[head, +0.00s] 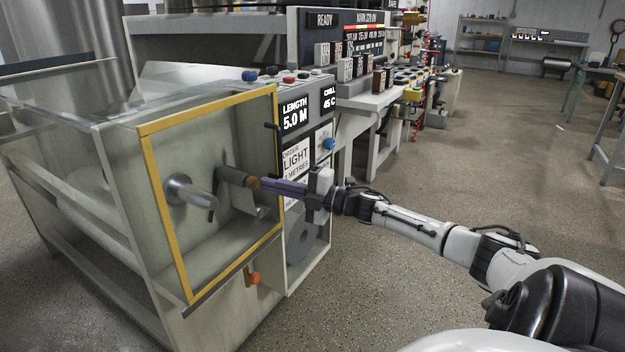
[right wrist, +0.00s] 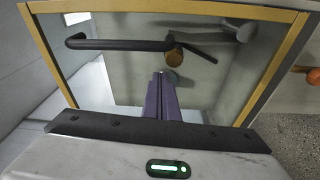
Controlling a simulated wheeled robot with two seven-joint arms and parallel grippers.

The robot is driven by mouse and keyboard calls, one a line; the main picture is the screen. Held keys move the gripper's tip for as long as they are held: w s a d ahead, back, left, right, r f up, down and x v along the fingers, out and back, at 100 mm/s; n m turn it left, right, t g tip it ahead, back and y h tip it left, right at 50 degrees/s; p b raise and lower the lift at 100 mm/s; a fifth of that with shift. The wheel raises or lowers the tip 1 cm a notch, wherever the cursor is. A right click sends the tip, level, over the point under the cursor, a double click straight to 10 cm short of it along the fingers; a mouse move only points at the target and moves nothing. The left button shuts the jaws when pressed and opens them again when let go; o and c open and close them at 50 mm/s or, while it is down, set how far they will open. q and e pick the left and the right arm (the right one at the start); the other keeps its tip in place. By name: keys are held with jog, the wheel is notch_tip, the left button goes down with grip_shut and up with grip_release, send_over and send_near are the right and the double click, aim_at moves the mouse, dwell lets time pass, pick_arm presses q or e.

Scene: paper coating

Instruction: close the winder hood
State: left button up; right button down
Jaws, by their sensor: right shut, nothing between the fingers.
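The winder hood is a clear-walled box at the left of the head view, with a yellow-edged frame (head: 212,108) on its near face. The yellow edging also shows in the right wrist view (right wrist: 275,70). Behind the frame are a metal spindle (head: 180,190) and a dark roller with a brown round end (head: 251,183). I cannot tell whether the hood is fully shut. My right gripper (head: 264,184) is shut and empty, its purple fingers pointing at the frame opening close to the brown end; it shows in the right wrist view (right wrist: 161,78). Contact is unclear. My left gripper is out of view.
A dark bar (right wrist: 120,44) crosses the opening in the right wrist view. A control panel (head: 296,118) stands just right of the frame, with an orange knob (head: 254,278) below the frame. Speckled floor (head: 480,150) is open to the right.

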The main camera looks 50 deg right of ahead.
pick_arm(q)
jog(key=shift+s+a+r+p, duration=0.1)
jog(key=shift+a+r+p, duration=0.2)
jog(key=shift+p, duration=0.6)
pick_arm(e)
jog(key=v, duration=1)
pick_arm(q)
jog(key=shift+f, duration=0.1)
pick_arm(e)
jog(key=shift+a+f, duration=0.1)
